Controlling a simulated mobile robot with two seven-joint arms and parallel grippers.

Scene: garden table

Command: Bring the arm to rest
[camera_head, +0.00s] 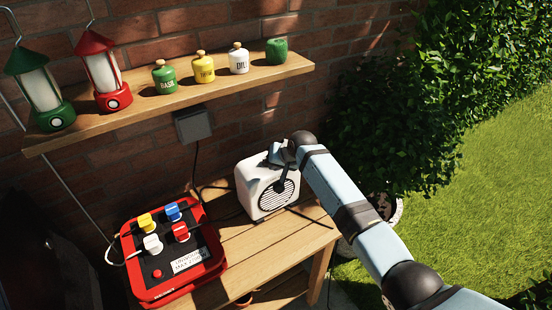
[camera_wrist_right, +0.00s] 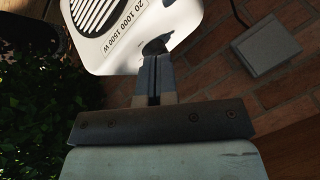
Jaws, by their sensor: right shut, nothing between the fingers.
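My right arm comes in from the right in the head view, and its gripper (camera_head: 280,154) is at the top of a white heater (camera_head: 254,191). In the right wrist view the fingers (camera_wrist_right: 154,62) are shut together with nothing between them. They point at a dark knob (camera_wrist_right: 153,47) on the heater, whose face with grille and wattage print (camera_wrist_right: 125,42) fills the upper part. I cannot tell whether the fingertips touch the knob. My left gripper is in neither view.
The heater stands on a wooden table (camera_head: 262,243) beside a red power box (camera_head: 180,250) with several coloured plugs. Above, a wall shelf (camera_head: 205,88) holds two lanterns and several small jars. Hedge and lawn (camera_head: 500,170) lie to the right.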

